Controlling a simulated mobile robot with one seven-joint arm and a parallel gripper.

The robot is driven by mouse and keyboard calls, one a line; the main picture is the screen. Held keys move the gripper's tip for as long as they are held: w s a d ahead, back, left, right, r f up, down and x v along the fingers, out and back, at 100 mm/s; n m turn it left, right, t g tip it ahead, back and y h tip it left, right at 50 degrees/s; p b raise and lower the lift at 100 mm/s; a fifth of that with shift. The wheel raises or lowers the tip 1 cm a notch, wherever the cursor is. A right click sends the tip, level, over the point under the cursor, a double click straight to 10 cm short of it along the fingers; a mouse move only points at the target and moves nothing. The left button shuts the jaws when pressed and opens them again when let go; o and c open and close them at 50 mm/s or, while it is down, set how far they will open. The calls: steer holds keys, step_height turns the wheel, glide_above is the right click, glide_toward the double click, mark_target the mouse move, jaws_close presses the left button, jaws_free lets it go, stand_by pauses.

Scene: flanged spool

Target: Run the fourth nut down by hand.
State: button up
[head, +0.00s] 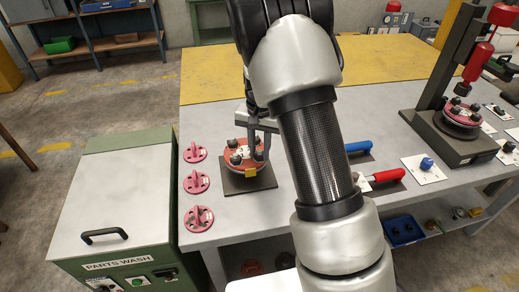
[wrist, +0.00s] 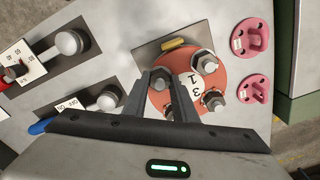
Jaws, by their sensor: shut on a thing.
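The flanged spool (head: 247,168) has a round red top flange and sits on a dark square plate (head: 236,186) on the bench. In the wrist view its orange-red flange (wrist: 185,88) shows the marks 1 and 3. Studs with nuts stand around it, one at the upper right (wrist: 204,62) and one at the lower right (wrist: 214,98). My gripper (wrist: 162,76) comes down over the flange's left side, shut on a nut (wrist: 160,79) between its fingertips. The fingers partly hide that nut, and its height on the stud is unclear.
Several pink lugged discs (head: 196,182) lie left of the spool. A press stand (head: 445,140) holds another flanged part. A parts washer (head: 120,200) stands left of the bench.

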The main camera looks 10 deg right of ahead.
mark_target(260, 154)
steer(key=shift+w+r, duration=0.1)
steer(key=o, duration=1)
steer(key=shift+o, duration=0.2)
step_height(260, 154, up, 17)
steer(key=shift+r, duration=0.2)
steer(key=s+r+n+t+y+p, duration=0.1)
steer(key=s+r+n+t+p, duration=0.15)
steer(key=s+r, duration=0.95)
steer(key=s+f+n+t+h, duration=0.1)
steer(key=s+f+n+t, duration=0.2)
steer(key=s, duration=1.1)
steer(key=shift+s+d, duration=0.25)
steer(key=shift+s, duration=0.05)
